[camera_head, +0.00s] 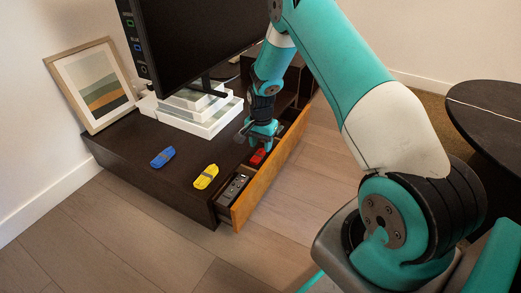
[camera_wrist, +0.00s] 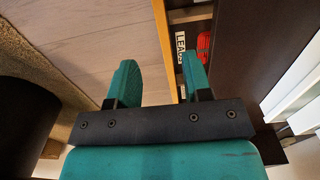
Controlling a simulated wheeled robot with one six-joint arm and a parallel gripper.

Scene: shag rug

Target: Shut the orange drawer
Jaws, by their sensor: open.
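The orange drawer (camera_head: 273,168) stands pulled out of the low dark cabinet, and its inside shows. A red toy car (camera_head: 258,157) lies in it. My gripper (camera_head: 262,137) is open and empty over the drawer, close to its front panel. In the wrist view the drawer's orange front edge (camera_wrist: 170,50) runs between my two spread fingers (camera_wrist: 160,78), nearer the right one. I cannot tell whether the fingers touch the panel. The red car (camera_wrist: 203,44) shows beyond the right finger.
The dark cabinet (camera_head: 140,170) carries a blue car (camera_head: 163,157), a yellow car (camera_head: 206,177), a stack of books (camera_head: 205,118), a monitor (camera_head: 195,45) and a framed picture (camera_head: 92,85). A dark round table (camera_head: 495,125) stands at right. The wood floor (camera_head: 310,175) before the drawer is clear.

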